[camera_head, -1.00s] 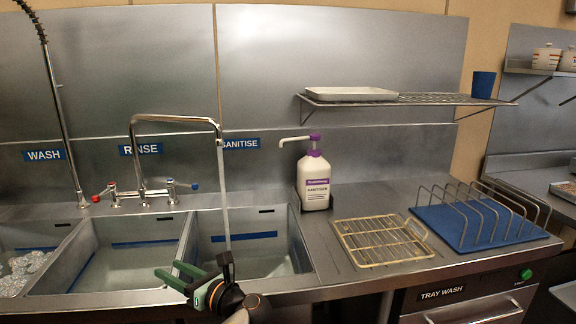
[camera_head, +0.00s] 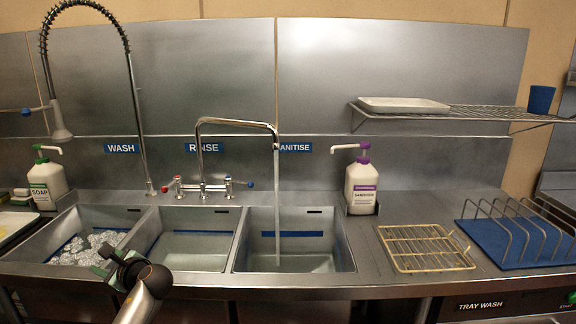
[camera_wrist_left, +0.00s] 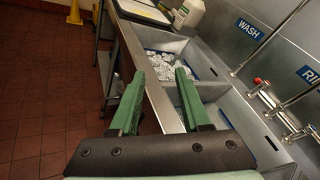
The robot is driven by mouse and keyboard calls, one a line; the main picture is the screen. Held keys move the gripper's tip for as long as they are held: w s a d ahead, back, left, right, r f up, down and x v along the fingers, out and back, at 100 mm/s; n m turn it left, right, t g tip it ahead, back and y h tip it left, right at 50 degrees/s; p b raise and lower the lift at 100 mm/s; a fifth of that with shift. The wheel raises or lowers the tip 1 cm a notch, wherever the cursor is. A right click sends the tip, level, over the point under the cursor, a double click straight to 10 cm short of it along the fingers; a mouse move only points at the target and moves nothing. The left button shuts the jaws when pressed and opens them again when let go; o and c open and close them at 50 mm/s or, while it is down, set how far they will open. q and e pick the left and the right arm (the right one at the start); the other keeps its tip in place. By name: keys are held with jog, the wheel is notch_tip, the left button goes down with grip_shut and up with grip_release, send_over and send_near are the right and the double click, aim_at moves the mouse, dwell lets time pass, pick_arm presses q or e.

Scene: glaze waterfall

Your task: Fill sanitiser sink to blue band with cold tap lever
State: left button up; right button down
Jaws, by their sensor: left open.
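The sanitise sink (camera_head: 344,246) is the right basin of three. Water (camera_head: 277,215) runs into it from the swan-neck spout (camera_head: 236,122). The water surface (camera_head: 300,263) lies low, below the blue band (camera_head: 305,234) on the back wall. The cold tap lever (camera_head: 240,183), with a blue tip, points right on the tap body; the red-tipped hot lever (camera_head: 168,188) is at left. My left gripper (camera_head: 112,268) is open and empty at the front of the wash sink, well away from the lever. The left wrist view shows its spread green fingers (camera_wrist_left: 160,95). My right gripper is not in view.
The rinse sink (camera_head: 197,248) and wash sink (camera_head: 60,225) are to the left. A spray hose (camera_head: 137,120) rises behind. A sanitiser bottle (camera_head: 362,190), wire rack (camera_head: 425,248) and blue mat rack (camera_head: 510,240) stand right. The wrist view shows open tiled floor (camera_wrist_left: 50,110).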

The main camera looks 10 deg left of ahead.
pick_arm(q)
jog(key=w+d+r+n+t+h, duration=0.2)
jog(key=w+d+n+t+h, duration=1.05)
jog(key=d, duration=0.35)
jog(key=s+d+f, duration=0.1)
jog(key=d+f, duration=0.1)
jog(key=f, duration=0.1)
jog(key=s+d+f+g+h, duration=0.1)
jog(key=s+d+f, duration=0.1)
jog(key=f, duration=0.2)
jog(key=s+d+f+g, duration=0.1)
jog(key=s+d+f, duration=0.1)
jog(key=f, duration=0.2)
jog(key=shift+s+d+f+n+g+h, duration=0.2)
jog(key=shift+f+n+g+h, duration=0.05)
jog(key=shift+n, duration=0.1)
jog(key=s+d+f+g+h, duration=0.2)
jog(key=s+d+f, duration=0.4)
jog(key=s+f, duration=0.5)
jog(key=s+d+f+g, duration=0.2)
jog(key=s+d+f, duration=0.1)
jog(key=s, duration=0.8)
jog(key=s+d+f+g+h, duration=0.1)
jog(key=s+d+f, duration=0.3)
jog(key=s, duration=0.8)
notch_tip(320, 180, down, 2)
jog(key=shift+s+d+f+n+g, duration=0.15)
jog(key=shift+s+d+n+g, duration=0.15)
jog(key=shift+n+g, duration=0.15)
dwell(1.0)
